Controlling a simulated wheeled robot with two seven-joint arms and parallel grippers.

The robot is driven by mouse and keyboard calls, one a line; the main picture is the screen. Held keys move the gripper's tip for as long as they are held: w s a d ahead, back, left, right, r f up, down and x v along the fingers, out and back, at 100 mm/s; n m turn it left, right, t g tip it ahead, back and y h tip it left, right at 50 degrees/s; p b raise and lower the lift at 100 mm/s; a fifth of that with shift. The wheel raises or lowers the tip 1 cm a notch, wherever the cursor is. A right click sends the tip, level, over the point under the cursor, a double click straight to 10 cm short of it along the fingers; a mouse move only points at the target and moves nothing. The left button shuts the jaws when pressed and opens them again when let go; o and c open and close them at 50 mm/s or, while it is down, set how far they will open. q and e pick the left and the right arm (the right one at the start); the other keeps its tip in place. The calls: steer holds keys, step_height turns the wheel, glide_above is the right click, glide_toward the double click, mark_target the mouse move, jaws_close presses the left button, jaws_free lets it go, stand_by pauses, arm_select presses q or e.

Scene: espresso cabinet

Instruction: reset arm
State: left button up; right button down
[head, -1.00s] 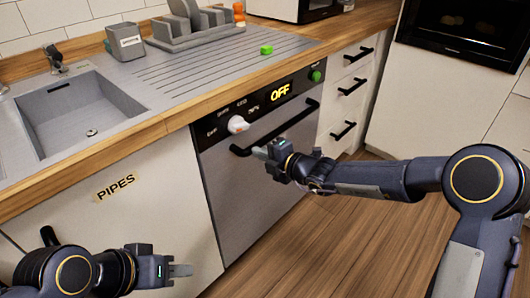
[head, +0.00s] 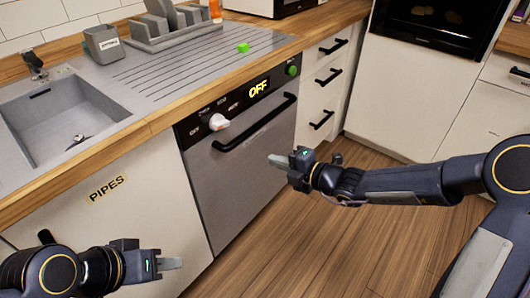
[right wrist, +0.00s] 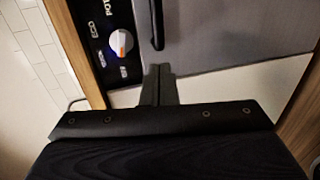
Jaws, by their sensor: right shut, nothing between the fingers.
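My right gripper (head: 281,160) is in the air in front of the dishwasher door (head: 245,170), apart from its black handle. Its fingers are closed together and empty; they also show in the right wrist view (right wrist: 158,75). My left gripper (head: 172,264) is at the lower left, in front of the white cabinet door marked PIPES (head: 108,188). It appears to hold nothing, but from this side I cannot tell whether its fingers are apart.
The dishwasher panel reads OFF (head: 260,87), with a white knob (head: 218,122) and a green button. Drawers with black handles (head: 328,75) stand to the right. The wooden floor (head: 300,235) is clear.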

steer(key=s+d+r+n+g, duration=0.2)
steer(key=s+d+r+n, duration=0.15)
steer(key=s+n, duration=0.6)
steer(key=s+d+r+n+g, duration=0.25)
steer(key=s+r+n, duration=0.3)
steer(key=n, duration=0.75)
steer(key=s+d+f+n+t+h, duration=0.1)
steer(key=s+d+f+n+h, duration=0.25)
steer(key=s+d+n, duration=0.45)
steer(key=s+d+f+n+h, duration=0.2)
steer(key=s+d+n+h, duration=0.4)
steer(key=n, duration=0.4)
step_height(320, 180, up, 20)
steer(key=s+n+p, duration=0.1)
steer(key=p, duration=2)
steer(key=shift+r+y, duration=0.2)
steer(key=shift+y, duration=0.25)
steer(key=c, duration=2.2)
jaws_free()
steer(key=shift+s, duration=0.1)
